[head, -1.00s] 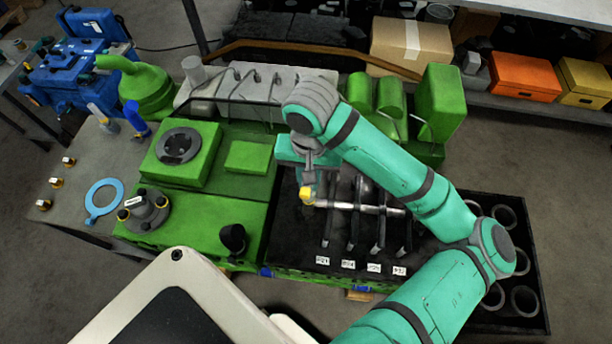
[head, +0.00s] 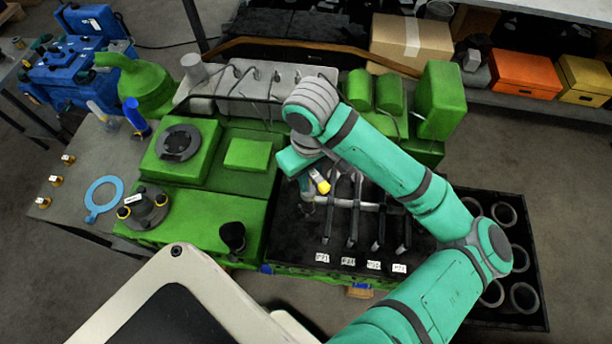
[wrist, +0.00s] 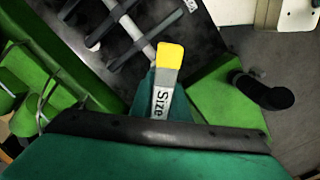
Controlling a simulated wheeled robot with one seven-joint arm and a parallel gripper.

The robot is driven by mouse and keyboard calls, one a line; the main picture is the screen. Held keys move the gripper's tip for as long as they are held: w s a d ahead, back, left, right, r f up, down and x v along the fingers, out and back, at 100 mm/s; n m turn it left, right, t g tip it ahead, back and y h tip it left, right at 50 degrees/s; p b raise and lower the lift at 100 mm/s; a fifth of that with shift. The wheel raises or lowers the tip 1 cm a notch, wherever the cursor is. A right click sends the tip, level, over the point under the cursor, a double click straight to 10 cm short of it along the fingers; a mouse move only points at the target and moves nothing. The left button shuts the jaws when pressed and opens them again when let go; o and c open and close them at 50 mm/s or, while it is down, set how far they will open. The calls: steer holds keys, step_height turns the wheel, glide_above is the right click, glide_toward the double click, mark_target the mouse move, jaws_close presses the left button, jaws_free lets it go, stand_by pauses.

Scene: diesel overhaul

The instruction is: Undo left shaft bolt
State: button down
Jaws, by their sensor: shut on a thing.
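My gripper (head: 309,186) is shut on a slim grey piece with a yellow end (head: 320,184). In the wrist view the piece (wrist: 162,97) carries the word "Size", and its yellow end (wrist: 169,55) sticks out past the jaws. I cannot tell if it is a tool or a bolt. It is tilted, by the left end of the pale shaft (head: 345,204), which carries several dark rocker arms. The shaft (wrist: 140,42) also shows in the wrist view. I cannot make out the left shaft bolt, and contact is unclear.
The green engine (head: 215,215) fills the middle, with a black knob (head: 232,237) front left of the shaft. A side table at left holds a blue ring (head: 104,192) and yellow fittings. A black tray with rings (head: 525,250) stands at right.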

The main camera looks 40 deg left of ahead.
steer(key=n, duration=0.6)
steer(key=shift+w+n, duration=0.1)
steer(key=shift+n, duration=0.3)
steer(key=n, duration=0.6)
steer(key=shift+r+n, duration=0.1)
steer(key=shift+n, duration=0.2)
steer(key=n, duration=1.1)
steer(key=shift+w, duration=0.1)
steer(key=shift+r, duration=0.15)
